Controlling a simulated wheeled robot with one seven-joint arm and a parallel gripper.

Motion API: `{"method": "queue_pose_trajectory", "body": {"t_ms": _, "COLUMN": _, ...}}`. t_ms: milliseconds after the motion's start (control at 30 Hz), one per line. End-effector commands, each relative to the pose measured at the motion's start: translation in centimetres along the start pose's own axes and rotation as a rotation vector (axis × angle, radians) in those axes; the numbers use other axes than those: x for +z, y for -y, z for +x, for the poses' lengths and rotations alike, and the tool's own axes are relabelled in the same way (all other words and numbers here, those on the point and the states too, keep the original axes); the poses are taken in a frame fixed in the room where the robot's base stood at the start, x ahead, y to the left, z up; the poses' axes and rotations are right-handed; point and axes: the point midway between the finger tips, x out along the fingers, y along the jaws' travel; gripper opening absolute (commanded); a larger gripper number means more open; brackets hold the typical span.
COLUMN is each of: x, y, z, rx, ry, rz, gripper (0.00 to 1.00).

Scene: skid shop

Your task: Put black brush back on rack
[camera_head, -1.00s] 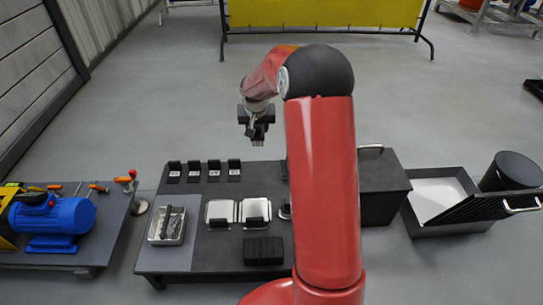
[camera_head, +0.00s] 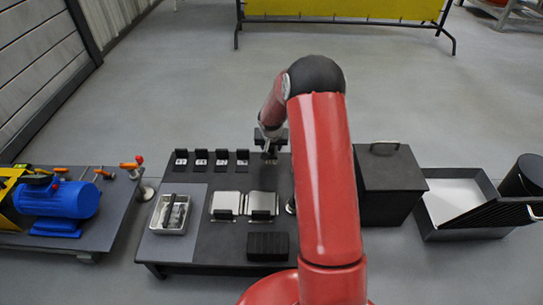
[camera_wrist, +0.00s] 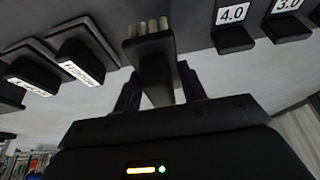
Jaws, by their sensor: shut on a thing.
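My gripper (camera_head: 270,151) is over the far part of the dark table, to the right of the row of labelled black holders (camera_head: 201,160). In the wrist view my gripper (camera_wrist: 158,92) is shut on the black brush (camera_wrist: 155,72). The brush's pale bristles point away from the fingers. Beside it on the right are black holders marked 4.0 (camera_wrist: 233,39) and 3.0 (camera_wrist: 290,28). On the left are two black blocks with white labels (camera_wrist: 78,62), too blurred to read. I cannot tell which part is the rack. My arm hides part of the table.
The table also bears a metal tray (camera_head: 155,226) with dark items, two square metal plates (camera_head: 226,202) and a black block (camera_head: 268,246). A black box with a handle (camera_head: 388,180) stands at right. A blue motor (camera_head: 60,200) is on the left bench.

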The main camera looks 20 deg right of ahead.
Motion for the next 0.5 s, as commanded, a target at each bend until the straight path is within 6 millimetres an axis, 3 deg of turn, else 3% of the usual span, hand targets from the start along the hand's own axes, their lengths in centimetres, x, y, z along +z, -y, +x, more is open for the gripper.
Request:
{"method": "queue_pose_trajectory", "body": {"t_ms": 300, "x": 1.6, "y": 0.0, "z": 3.8, "rx": 0.001, "ry": 0.002, "rz": -0.002, "gripper": 0.23}}
{"method": "queue_pose_trajectory", "body": {"t_ms": 500, "x": 1.6, "y": 0.0, "z": 3.9, "rx": 0.000, "ry": 0.000, "rz": 0.000, "gripper": 0.23}}
